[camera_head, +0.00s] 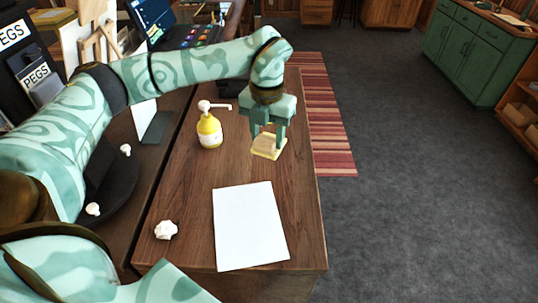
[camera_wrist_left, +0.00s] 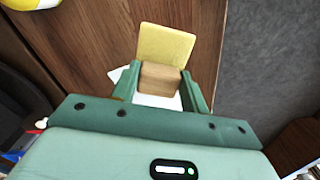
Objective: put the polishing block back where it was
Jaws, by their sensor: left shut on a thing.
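The polishing block (camera_head: 268,143) is a small wooden block. My left gripper (camera_head: 268,135) is shut on it, pointing down over the far right part of the wooden table (camera_head: 180,205). In the left wrist view the block (camera_wrist_left: 160,78) sits between the two green fingers. A pale yellow square (camera_head: 267,154) shows below and around the block; in the wrist view the yellow square (camera_wrist_left: 167,45) reaches out past it. I cannot tell whether the block touches the yellow square or is joined to it. My right gripper is not in view.
A yellow pump bottle (camera_head: 209,132) stands left of the gripper. A white sheet (camera_head: 250,225) lies nearer me, with a crumpled white piece (camera_head: 166,230) to its left. The table's right edge is close to the gripper, with a striped rug (camera_head: 330,140) beyond.

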